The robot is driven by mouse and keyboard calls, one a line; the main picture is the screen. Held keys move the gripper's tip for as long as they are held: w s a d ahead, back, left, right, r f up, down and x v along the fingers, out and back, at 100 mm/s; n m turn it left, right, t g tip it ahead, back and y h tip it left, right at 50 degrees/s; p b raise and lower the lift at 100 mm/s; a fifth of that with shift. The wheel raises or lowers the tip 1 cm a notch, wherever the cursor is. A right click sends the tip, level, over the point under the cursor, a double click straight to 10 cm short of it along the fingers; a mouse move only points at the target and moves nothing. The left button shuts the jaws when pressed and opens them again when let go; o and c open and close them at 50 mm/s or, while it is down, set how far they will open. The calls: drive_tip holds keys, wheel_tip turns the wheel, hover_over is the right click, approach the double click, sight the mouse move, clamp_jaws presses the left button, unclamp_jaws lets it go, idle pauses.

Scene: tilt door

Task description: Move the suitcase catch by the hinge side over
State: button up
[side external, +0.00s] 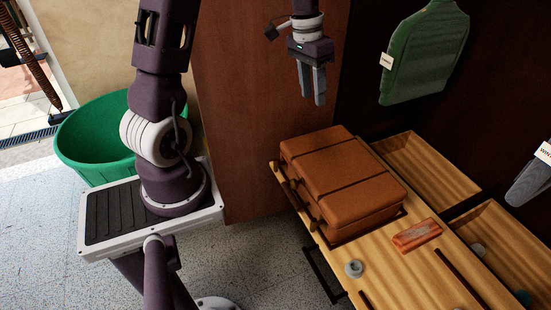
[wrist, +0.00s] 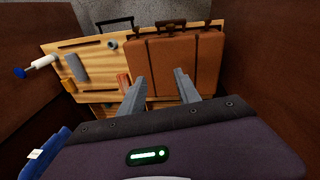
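A brown suitcase (side external: 340,180) lies flat on a light wooden bench top, and its lid looks closed. It also shows in the wrist view (wrist: 175,65), beyond my fingertips. Small dark fittings stand along its left long side in the side view; in the wrist view they line its far edge, with a handle-like piece (wrist: 171,23) at the middle. I cannot tell for certain which fitting is the catch. The hinge side is not clearly visible. My gripper (side external: 313,104) hangs above the suitcase, clear of it, pointing down. In the wrist view my gripper (wrist: 160,82) has its fingers spread, with nothing between them.
The wooden bench (side external: 405,268) carries a reddish-brown block (side external: 417,236) and a small grey round piece (side external: 354,268). Open wooden trays (side external: 430,168) adjoin it on the right. A green bottle-shaped item (side external: 425,60) is at the upper right. A dark brown panel stands behind the suitcase.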

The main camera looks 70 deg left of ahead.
drive_tip(key=s+d+r+m+t+y, duration=0.1)
drive_tip(key=s+d+r+t+y, duration=0.15)
drive_tip(key=s+d+r, duration=0.95)
drive_tip(key=w+a+f+m+g, duration=0.1)
drive_tip(key=w+a+f, duration=0.7)
drive_tip(key=w, duration=0.1)
drive_tip(key=m+g+h, duration=0.1)
drive_tip(key=m+g, duration=0.1)
drive_tip(key=g, duration=0.1)
hover_over(276, 159)
wheel_tip(276, 159, down, 32)
drive_tip(key=shift+s+r, duration=0.1)
wheel_tip(276, 159, down, 7)
drive_tip(key=shift+d+r, duration=0.1)
drive_tip(key=shift+r, duration=0.1)
